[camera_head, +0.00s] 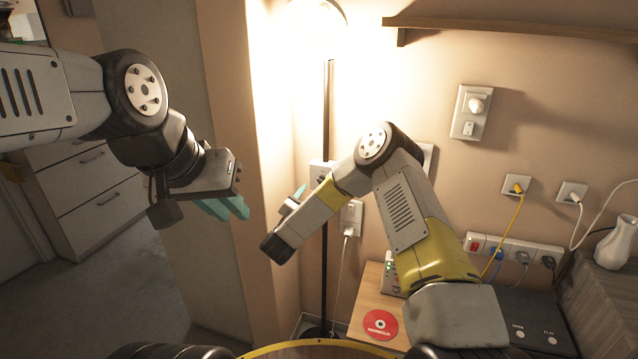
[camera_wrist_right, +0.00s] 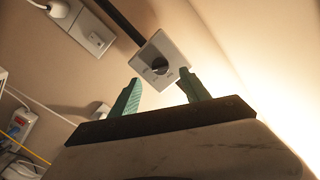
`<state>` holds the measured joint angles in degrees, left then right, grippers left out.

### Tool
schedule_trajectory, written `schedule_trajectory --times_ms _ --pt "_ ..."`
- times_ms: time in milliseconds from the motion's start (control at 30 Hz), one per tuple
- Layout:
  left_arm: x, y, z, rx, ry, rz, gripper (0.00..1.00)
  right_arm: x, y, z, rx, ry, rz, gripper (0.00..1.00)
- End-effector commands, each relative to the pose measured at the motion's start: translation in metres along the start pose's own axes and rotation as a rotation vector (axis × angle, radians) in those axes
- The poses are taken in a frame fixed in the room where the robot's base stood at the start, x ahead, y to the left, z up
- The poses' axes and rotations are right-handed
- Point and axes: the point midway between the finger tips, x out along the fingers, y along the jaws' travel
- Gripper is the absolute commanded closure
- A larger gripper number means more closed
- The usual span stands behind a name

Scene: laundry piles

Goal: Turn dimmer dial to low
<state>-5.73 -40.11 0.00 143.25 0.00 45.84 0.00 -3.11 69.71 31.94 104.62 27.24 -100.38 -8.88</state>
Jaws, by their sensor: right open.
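In the head view my right gripper (camera_head: 299,193) is partly hidden, facing the wall. My left gripper (camera_head: 222,207) hangs empty at left, away from the dimmer.
A lit floor lamp's dark pole (camera_head: 326,110) stands in front of the wall. A socket with a white plug (camera_head: 350,216) is below the dimmer. A power strip (camera_head: 515,252) and white vase (camera_head: 616,243) are at right.

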Motion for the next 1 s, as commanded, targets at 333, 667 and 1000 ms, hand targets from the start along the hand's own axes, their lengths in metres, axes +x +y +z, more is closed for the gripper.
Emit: schedule_trajectory --times_ms 333,667,1000 --pt "0.000 0.000 0.000 0.000 0.000 0.000 0.78 0.054 0.001 -0.001 0.001 0.004 0.002 0.45" --pt "0.000 0.000 0.000 0.000 0.000 0.000 0.78 0.073 0.000 -0.001 0.000 0.001 -0.001 0.45" --pt "0.000 0.000 0.000 0.000 0.000 0.000 0.78 0.073 0.000 -0.001 -0.001 0.001 -0.001 0.81"
